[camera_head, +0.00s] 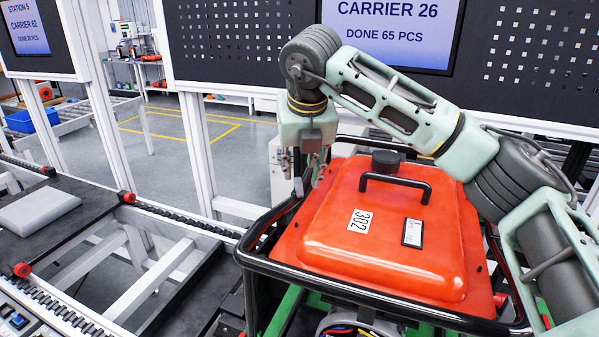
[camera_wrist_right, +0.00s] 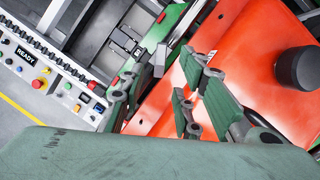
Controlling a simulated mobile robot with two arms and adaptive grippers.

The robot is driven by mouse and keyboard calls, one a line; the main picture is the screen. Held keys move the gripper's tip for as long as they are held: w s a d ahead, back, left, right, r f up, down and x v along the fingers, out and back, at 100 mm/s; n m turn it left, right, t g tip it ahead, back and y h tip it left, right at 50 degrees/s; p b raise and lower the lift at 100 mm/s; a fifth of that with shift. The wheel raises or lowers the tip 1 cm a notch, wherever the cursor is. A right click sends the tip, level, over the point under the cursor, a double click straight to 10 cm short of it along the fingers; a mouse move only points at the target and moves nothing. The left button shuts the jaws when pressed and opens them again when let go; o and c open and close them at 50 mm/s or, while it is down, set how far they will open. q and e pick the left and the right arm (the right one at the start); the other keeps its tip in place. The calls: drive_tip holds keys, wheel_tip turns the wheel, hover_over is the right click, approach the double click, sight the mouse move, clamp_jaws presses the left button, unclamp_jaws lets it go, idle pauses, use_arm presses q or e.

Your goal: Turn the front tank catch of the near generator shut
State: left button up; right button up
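The near generator has an orange-red tank (camera_head: 385,235) marked 302, with a black handle (camera_head: 395,182) and a dark round cap (camera_head: 385,161), inside a black tube frame (camera_head: 262,262). The tank and cap (camera_wrist_right: 300,68) also show in the right wrist view. My right gripper (camera_head: 312,168) points down at the tank's far left corner. In the wrist view its fingers (camera_wrist_right: 168,88) are apart, with the tank's edge behind them and nothing clearly held. I cannot pick out the front tank catch in either view. My left gripper is not in view.
A conveyor with a dark pallet (camera_head: 75,225) bearing a grey slab (camera_head: 38,211) runs at the left. A button panel (camera_wrist_right: 45,80) lies beside it. A perforated board (camera_head: 240,45) with a screen (camera_head: 390,35) stands behind the generator. My right arm passes over the tank's right side.

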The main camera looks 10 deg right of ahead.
sight(299, 182)
drive_tip(key=x, duration=0.2)
drive_tip(key=p+x, duration=0.1)
drive_tip(key=x, duration=0.2)
drive_tip(key=shift+w+r, duration=0.15)
drive_tip(key=shift+w, duration=0.05)
drive_tip(key=shift+s, duration=0.1)
drive_tip(key=shift+c, duration=0.3)
clamp_jaws()
